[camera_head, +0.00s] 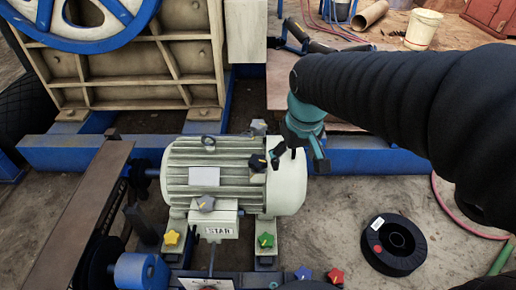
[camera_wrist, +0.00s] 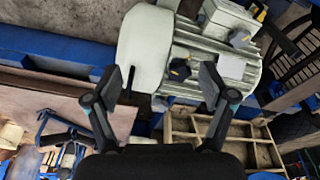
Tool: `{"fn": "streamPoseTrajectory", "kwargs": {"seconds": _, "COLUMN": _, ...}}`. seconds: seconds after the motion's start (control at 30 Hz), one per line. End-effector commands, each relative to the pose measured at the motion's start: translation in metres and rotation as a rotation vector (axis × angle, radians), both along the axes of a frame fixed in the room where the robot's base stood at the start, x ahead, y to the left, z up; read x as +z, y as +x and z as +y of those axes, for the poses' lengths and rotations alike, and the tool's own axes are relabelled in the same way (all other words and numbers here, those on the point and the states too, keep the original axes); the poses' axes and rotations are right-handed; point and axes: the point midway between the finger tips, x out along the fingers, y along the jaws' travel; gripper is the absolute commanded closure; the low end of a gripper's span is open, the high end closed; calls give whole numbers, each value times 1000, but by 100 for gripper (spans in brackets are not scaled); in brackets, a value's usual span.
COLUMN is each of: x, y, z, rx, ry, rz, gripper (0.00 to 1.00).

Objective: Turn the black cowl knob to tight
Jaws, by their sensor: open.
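The black cowl knob (camera_head: 258,162) with a yellow pointer mark sits on the pale ribbed motor (camera_head: 230,178), near its smooth right end cowl. It also shows in the wrist view (camera_wrist: 180,70), between the fingers but nearer the right one. My gripper (camera_head: 298,157) is over the cowl end of the motor, just right of the knob, with its fingers pointing down. In the wrist view my gripper (camera_wrist: 162,85) is spread wide and nothing is between its pads. I cannot tell how far the fingertips are above the cowl.
A grey knob (camera_head: 205,203), a yellow knob (camera_head: 171,238), a green knob (camera_head: 265,240), a blue knob (camera_head: 303,272) and a red knob (camera_head: 335,275) are nearby. A blue frame beam (camera_head: 375,160) runs behind the motor. A black spool (camera_head: 395,244) lies on the floor at right.

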Motion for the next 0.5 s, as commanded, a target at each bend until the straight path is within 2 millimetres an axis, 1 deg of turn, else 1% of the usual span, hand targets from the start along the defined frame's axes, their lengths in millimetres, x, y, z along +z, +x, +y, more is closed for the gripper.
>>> {"fn": "streamPoseTrajectory", "kwargs": {"seconds": 0.03, "x": -8, "y": 14, "z": 10, "rx": 47, "ry": -10, "rz": 23, "gripper": 18}}
{"fn": "streamPoseTrajectory", "kwargs": {"seconds": 0.23, "x": -24, "y": 62, "z": 46, "rx": 257, "ry": -49, "rz": 93, "gripper": 18}}
{"fn": "streamPoseTrajectory", "kwargs": {"seconds": 0.4, "x": -32, "y": 94, "z": 70, "rx": 436, "ry": -73, "rz": 131, "gripper": 18}}
{"fn": "streamPoseTrajectory", "kwargs": {"seconds": 0.5, "x": -30, "y": 113, "z": 81, "rx": 558, "ry": -87, "rz": 142, "gripper": 18}}
